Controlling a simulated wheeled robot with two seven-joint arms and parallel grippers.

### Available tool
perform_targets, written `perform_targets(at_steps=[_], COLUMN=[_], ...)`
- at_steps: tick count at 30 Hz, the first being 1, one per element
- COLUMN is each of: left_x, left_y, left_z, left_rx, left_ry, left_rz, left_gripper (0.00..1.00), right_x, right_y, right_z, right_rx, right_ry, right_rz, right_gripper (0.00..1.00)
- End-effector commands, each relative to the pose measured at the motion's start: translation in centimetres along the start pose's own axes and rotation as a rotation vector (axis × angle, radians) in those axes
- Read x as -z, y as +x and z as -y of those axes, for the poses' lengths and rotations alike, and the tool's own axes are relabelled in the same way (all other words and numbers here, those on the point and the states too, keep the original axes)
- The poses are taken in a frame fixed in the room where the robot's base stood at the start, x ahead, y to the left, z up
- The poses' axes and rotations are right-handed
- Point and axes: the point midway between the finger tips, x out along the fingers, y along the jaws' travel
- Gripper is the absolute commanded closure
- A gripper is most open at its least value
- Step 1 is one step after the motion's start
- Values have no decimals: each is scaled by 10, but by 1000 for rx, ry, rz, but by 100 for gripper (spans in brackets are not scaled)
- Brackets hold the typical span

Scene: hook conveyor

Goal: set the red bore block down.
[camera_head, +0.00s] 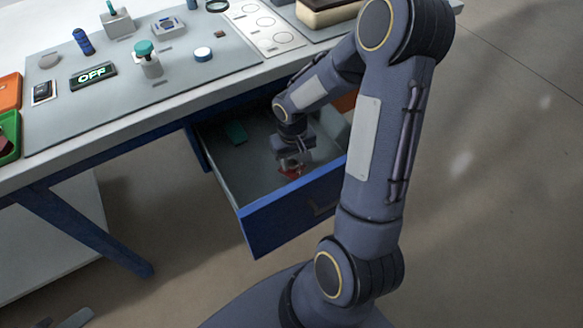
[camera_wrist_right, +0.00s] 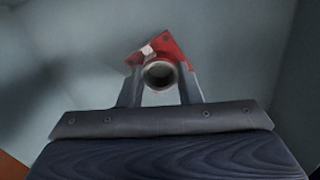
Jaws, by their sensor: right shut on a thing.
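The red bore block (camera_wrist_right: 172,46) is in the right wrist view, between the fingers of my right gripper (camera_wrist_right: 160,78). A round grey bore shows on its near side. In the head view a small part of the red block (camera_head: 290,173) shows below my right gripper (camera_head: 291,163), inside the open blue drawer (camera_head: 290,215). My right gripper is shut on the block, low over the drawer's grey floor. I cannot tell whether the block touches the floor. My left gripper is not in view.
The drawer's walls stand close around my right gripper. The bench above holds an OFF display (camera_head: 93,76), a green-topped knob (camera_head: 145,50), a blue cylinder (camera_head: 84,41) and coloured bins (camera_head: 9,135) at the left.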

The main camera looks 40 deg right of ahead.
Motion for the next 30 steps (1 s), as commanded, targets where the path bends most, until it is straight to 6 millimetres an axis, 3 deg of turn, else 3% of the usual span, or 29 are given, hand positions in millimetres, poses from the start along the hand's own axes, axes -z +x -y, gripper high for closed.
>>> perform_targets(at_steps=[7,18,19,21,24,30], left_x=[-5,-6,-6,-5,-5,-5], left_y=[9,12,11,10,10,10], left_z=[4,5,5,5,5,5], left_rx=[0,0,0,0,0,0], left_ry=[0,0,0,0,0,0], left_rz=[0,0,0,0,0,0], left_gripper=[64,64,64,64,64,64], right_x=[-1,0,0,0,0,0], right_y=[34,39,39,38,38,38], right_z=[0,0,0,0,0,0], right_rx=[0,0,0,0,0,0], right_ry=[0,-1,0,0,-1,-1], right_rz=[3,0,1,1,1,1], right_gripper=[100,100,68,58,47,47])
